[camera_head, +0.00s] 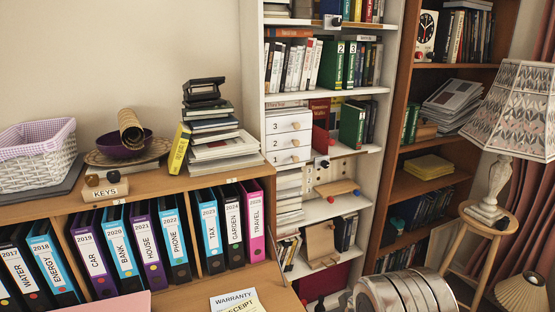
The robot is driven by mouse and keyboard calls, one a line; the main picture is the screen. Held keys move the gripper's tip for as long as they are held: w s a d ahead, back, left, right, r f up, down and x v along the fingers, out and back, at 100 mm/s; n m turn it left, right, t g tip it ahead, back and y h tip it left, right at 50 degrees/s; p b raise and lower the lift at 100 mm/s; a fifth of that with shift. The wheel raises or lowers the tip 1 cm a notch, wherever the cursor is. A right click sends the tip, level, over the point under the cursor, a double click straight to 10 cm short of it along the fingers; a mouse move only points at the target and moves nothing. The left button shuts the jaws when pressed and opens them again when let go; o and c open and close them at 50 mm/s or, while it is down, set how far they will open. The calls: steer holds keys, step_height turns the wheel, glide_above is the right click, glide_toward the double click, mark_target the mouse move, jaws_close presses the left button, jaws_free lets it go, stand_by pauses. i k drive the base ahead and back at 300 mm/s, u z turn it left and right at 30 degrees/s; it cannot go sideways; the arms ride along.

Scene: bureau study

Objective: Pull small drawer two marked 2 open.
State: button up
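Small drawer two (285,143), white with a black 2 at its left and a small round wooden knob (295,142), is the middle one of a stack of three in the white bookcase. Drawer three (284,128) is above it and drawer one (286,158) is below it. All three fronts look flush, so drawer two appears shut. I do not see my gripper in this view, so I cannot tell its distance from the knob.
The white bookcase (258,80) stands behind the wooden bureau (225,168), which holds binders and stacked books. A lamp (510,110) on a round stool (480,222) stands at right. A large metallic rounded object (400,290) is at the bottom.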

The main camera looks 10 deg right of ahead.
mark_target(290, 140)
steer(key=z, duration=0.3)
steer(key=i, duration=0.65)
steer(key=u, duration=1.35)
